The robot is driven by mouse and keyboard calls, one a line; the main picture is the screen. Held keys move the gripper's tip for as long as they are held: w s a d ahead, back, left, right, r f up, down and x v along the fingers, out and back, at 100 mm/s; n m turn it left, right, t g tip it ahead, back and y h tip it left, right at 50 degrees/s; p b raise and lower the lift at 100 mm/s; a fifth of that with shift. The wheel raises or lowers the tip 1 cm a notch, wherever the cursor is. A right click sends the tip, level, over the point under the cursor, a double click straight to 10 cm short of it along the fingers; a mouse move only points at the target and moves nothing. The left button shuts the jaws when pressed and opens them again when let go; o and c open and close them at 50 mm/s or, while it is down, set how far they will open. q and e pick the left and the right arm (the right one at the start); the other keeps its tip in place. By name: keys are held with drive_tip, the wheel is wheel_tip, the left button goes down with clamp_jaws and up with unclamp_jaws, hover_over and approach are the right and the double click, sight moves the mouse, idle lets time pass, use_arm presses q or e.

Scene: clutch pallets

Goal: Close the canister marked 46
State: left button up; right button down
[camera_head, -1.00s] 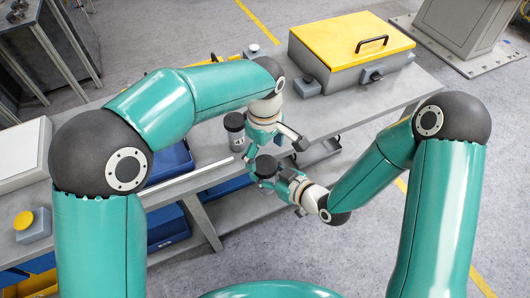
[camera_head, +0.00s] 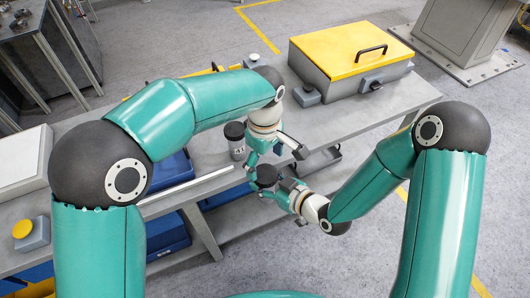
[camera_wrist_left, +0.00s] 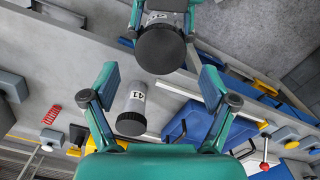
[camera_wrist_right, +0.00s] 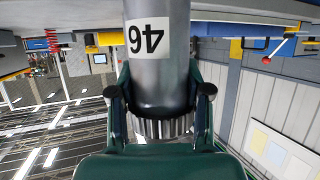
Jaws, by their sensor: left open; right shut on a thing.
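The canister marked 46 (camera_wrist_right: 152,70) is grey with a white label and shows upside down in the right wrist view. My right gripper (camera_wrist_right: 160,110) is shut on it. In the head view its dark round end (camera_head: 267,174) faces up, in front of the bench edge; the same dark end (camera_wrist_left: 160,48) shows in the left wrist view. I cannot tell whether this is a seated lid. My left gripper (camera_wrist_left: 158,88) is open and empty, close to the held canister in the head view (camera_head: 272,152).
Another canister (camera_head: 236,141), its label looking like 41, stands on the bench (camera_head: 380,115) beside the left gripper. A yellow-lidded box (camera_head: 345,70) stands at the back right. A thin rod (camera_head: 190,187) lies along the bench edge. Blue bins (camera_head: 165,235) sit below.

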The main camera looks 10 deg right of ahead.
sight(266, 173)
use_arm(q)
wheel_tip(266, 173, down, 5)
drive_tip(key=shift+r, duration=0.1)
idle(0.3)
drive_tip(key=c, duration=1.2)
drive_tip(key=o, duration=1.3)
drive_tip(key=shift+r, duration=2.3)
